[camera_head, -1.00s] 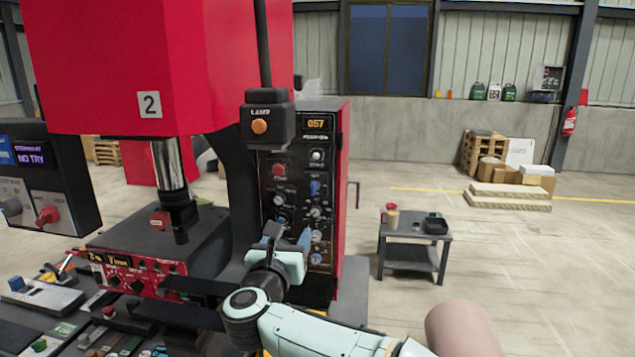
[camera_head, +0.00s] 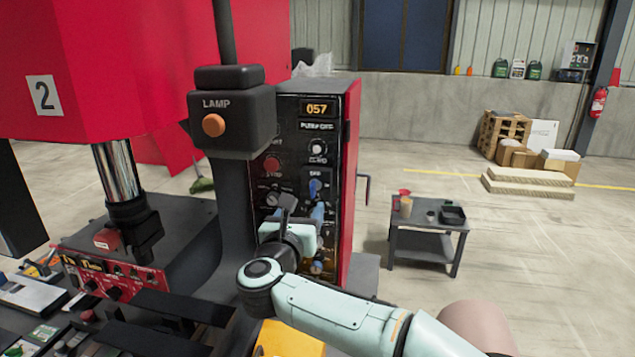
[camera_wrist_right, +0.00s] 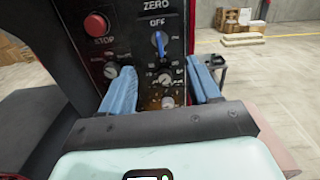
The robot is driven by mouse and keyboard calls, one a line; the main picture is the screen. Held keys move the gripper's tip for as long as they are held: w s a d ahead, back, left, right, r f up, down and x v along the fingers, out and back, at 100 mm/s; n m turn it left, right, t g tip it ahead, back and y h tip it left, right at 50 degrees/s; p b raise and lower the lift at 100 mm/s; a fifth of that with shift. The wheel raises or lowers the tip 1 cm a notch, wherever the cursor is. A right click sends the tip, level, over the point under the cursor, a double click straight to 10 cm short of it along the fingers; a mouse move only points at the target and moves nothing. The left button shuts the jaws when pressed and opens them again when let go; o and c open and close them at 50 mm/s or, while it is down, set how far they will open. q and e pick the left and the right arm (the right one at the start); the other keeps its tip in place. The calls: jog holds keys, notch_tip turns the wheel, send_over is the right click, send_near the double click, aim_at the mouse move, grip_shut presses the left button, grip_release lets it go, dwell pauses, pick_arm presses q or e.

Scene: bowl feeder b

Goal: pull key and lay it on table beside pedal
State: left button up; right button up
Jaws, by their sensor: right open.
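The key appears to be the small blue piece (camera_head: 316,187) in the switch on the black control panel of the red machine. In the right wrist view this blue key (camera_wrist_right: 160,42) sits under the word OFF, upright in its switch. My right gripper (camera_head: 302,211) is in front of the panel, below the key. In the wrist view its two blue fingers (camera_wrist_right: 163,82) are spread wide, with nothing between them; the key shows beyond them. My left gripper is not in view. I cannot make out a pedal for certain; a yellow thing (camera_head: 290,338) is partly hidden under my right arm.
A lamp box (camera_head: 226,112) on a post stands left of the panel. A red stop button (camera_wrist_right: 96,25) is left of the key. A small dark table (camera_head: 420,245) with a cup and a tray stands at right, with open floor around it. Tools clutter the bench at lower left.

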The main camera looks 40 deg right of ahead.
aim_at(311, 193)
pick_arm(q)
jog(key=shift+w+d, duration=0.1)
pick_arm(e)
jog(key=shift+r, duration=0.1)
dwell(0.3)
jog(key=p+x, duration=0.2)
jog(key=x, duration=0.1)
jog(key=p+x, duration=0.1)
jog(key=x, duration=0.1)
jog(key=shift+r, duration=0.3)
jog(key=x, duration=0.3)
jog(key=shift+w+d+f, duration=0.1)
jog(key=shift+d+f, duration=0.15)
jog(key=shift+d, duration=0.1)
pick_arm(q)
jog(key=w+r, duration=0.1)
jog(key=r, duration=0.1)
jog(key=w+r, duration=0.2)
pick_arm(e)
jog(key=shift+w+d, duration=0.1)
jog(key=shift+w, duration=0.15)
